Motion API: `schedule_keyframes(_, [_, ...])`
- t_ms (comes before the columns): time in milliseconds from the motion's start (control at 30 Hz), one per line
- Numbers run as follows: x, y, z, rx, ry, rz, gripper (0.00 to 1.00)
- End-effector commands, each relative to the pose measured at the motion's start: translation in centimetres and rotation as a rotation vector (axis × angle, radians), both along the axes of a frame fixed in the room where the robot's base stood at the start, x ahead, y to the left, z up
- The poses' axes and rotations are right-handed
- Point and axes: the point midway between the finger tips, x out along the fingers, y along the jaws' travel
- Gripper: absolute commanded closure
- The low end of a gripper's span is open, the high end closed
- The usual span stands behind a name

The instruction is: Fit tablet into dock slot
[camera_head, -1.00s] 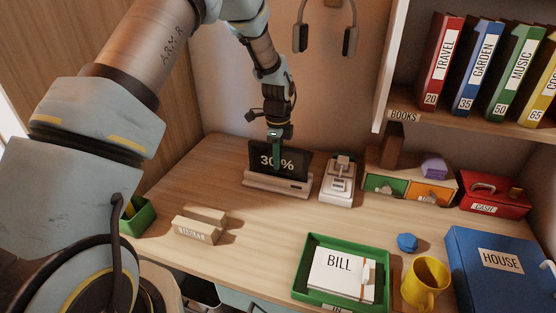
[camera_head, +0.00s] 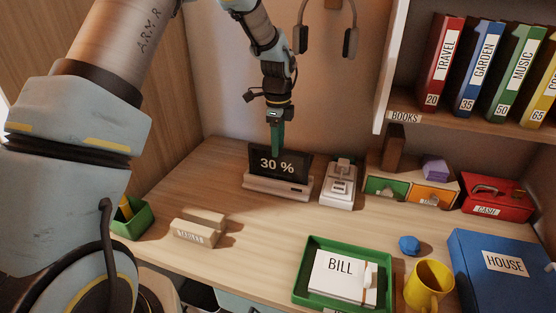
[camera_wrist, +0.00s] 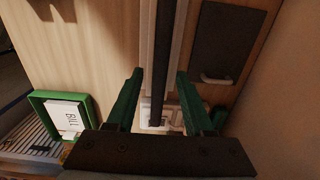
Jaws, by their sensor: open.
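The dark tablet (camera_head: 292,169) shows "30 %" and stands in the pale dock (camera_head: 270,187) at the back of the desk, leaning back a little. Its lower edge is hidden behind the dock's front. My gripper (camera_head: 276,151) points down at the tablet's top edge with green fingers. In the wrist view the open fingers (camera_wrist: 160,74) stand apart, with the tablet's dark edge (camera_wrist: 164,60) running between them. The dock (camera_wrist: 148,45) shows beside that edge. I cannot tell whether the fingertips still overlap the top edge.
A white device (camera_head: 339,184) stands close right of the dock, with small drawers (camera_head: 410,190) beyond. A beige block (camera_head: 196,233), green tray (camera_head: 300,285), yellow mug (camera_head: 428,283) and blue box (camera_head: 500,270) stand nearer. Headphones (camera_head: 325,40) hang above. The desk before the dock is clear.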

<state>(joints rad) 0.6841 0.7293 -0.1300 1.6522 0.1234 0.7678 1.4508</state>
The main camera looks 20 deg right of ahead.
Motion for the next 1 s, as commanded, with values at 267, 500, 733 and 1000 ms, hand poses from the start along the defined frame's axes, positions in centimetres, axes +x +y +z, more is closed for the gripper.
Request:
schedule_keyframes(267, [0.1,0.0,4.6,-0.001,-0.001,0.000,0.48])
schedule_keyframes(500, [0.0,0.0,5.8,0.000,0.000,0.000,0.48])
schedule_keyframes(733, [0.7,3.5,6.3,-0.004,-0.010,0.166,0.48])
schedule_keyframes(1000, [-1.1,22.4,7.8,-0.059,-0.051,1.159,0.48])
